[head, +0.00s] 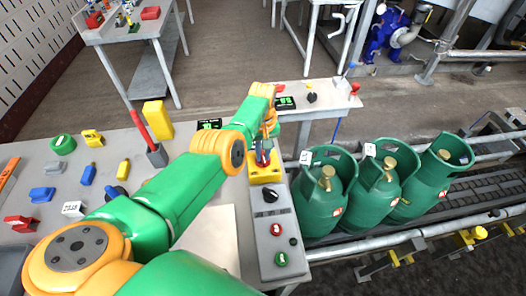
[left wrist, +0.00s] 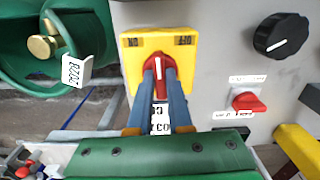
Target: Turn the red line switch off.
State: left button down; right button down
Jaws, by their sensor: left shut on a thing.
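The red line switch is a red rotary handle (left wrist: 158,68) on a yellow plate (left wrist: 186,45) in the left wrist view. The plate has two dark labels along its top, upside down, apparently ON at left and OFF at right. The handle's white mark stands nearly upright in that view. My left gripper (left wrist: 160,72) is shut on the handle, with a blue-grey finger on each side. In the head view the yellow plate (head: 264,176) lies under my left gripper (head: 264,158), which hides part of the handle. My right gripper is not in view.
Several green gas cylinders (head: 325,195) stand on the conveyor at right.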

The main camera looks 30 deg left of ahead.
aim_at(263, 155)
pick_arm(q)
jog(key=m, duration=0.5)
jog(key=shift+w+m, duration=0.1)
jog(key=shift+m, duration=2.2)
jog(key=shift+r, duration=0.1)
jog(key=c, duration=0.8)
grip_release()
jog(key=shift+c, duration=0.2)
notch_tip(263, 155, up, 7)
jog(key=p, duration=0.5)
jog(key=shift+r, duration=0.1)
